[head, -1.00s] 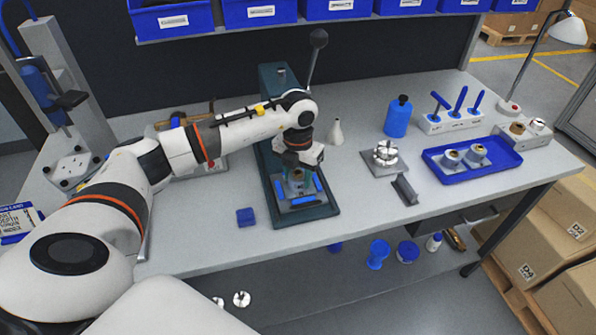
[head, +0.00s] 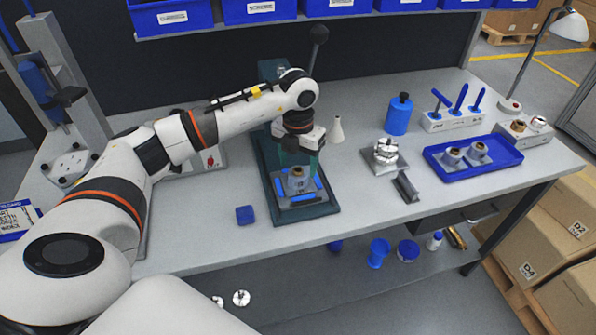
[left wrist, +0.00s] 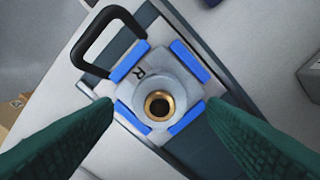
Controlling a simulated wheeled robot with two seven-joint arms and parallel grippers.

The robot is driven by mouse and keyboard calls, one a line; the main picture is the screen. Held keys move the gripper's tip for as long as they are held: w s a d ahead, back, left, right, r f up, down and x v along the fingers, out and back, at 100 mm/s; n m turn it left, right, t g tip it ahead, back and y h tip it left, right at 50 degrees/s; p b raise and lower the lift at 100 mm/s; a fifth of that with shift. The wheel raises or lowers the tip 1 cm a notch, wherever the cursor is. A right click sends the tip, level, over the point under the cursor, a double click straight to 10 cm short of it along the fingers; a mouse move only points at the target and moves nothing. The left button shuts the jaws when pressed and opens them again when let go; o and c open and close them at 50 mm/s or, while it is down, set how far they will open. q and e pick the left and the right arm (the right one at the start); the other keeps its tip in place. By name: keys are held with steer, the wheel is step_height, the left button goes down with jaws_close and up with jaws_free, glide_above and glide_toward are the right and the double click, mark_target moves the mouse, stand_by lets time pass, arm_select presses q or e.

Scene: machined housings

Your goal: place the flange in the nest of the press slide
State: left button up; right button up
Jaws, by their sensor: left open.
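The flange (head: 296,182), a pale grey part with a brass-lined bore, sits upright on the press slide, between the blue pads of its nest (head: 310,197). In the left wrist view the flange (left wrist: 158,103) is seen from above, with blue pads (left wrist: 189,117) around it and a letter R beside the bore. My left gripper (head: 297,163) is open above the flange. Its green fingers show on either side of the flange in the left wrist view, apart from it. My right gripper is not in view.
The press column and lever (head: 317,45) stand behind my left arm. A black loop handle (left wrist: 107,42) sticks out from the slide. A blue block (head: 245,215) lies left of the press. A blue tray (head: 480,172) holds two similar parts at right. The front middle table is clear.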

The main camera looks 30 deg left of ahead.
mark_target(298, 170)
arm_select(q)
step_height(298, 170, up, 9)
steer(key=b, duration=0.1)
steer(key=shift+f, duration=0.2)
stand_by(0.5)
